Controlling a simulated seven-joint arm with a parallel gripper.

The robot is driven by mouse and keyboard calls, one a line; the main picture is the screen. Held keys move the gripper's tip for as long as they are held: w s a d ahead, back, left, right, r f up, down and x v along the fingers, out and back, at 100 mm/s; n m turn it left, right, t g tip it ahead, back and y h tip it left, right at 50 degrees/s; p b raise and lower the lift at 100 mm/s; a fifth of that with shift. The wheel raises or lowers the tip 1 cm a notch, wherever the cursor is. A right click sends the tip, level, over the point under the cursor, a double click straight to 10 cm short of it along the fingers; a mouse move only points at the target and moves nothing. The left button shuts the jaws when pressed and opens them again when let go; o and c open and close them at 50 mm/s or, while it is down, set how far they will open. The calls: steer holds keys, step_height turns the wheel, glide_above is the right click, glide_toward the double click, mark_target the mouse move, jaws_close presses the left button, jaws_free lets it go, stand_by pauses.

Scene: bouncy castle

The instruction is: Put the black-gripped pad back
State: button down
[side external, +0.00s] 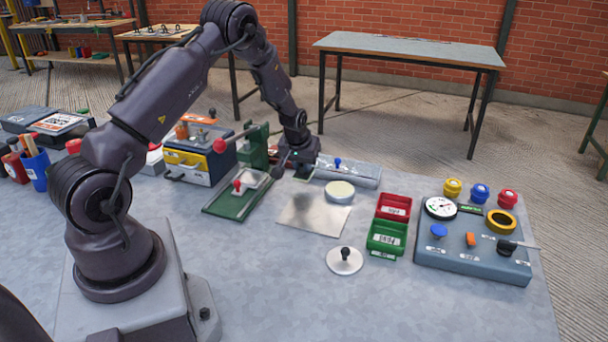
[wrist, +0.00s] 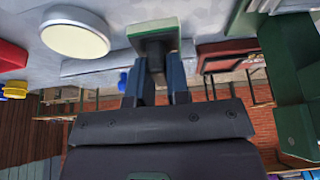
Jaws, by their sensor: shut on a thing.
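My gripper (side external: 302,170) is at the back of the bench, beside a long grey tray (side external: 358,174). In the wrist view, my gripper (wrist: 155,75) is shut on the dark grip of a square pad (wrist: 150,30) with a pale and green edge. This looks like the black-gripped pad. In the side view the pad is mostly hidden by my gripper, and I cannot tell whether it touches the tray or bench. A blue knob (side external: 337,163) stands on the tray just right of my gripper and shows in the wrist view (wrist: 123,82).
A green press (side external: 236,195) with red knobs stands left. A round pale-topped tin (side external: 340,191) and metal sheet (side external: 312,215) lie in front. A white disc with a black knob (side external: 345,262), red bin (side external: 393,206), green bin (side external: 387,238) and grey fixture board (side external: 470,262) stand right.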

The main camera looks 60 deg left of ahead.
mark_target(304, 175)
steer(key=shift+w+a+f, duration=0.1)
steer(key=shift+w+f, duration=0.05)
steer(key=shift+f, duration=0.8)
steer(key=shift+w+a+f, duration=0.1)
steer(key=shift+f, duration=0.8)
steer(key=shift+f, duration=0.1)
steer(key=c, duration=1.1)
jaws_free()
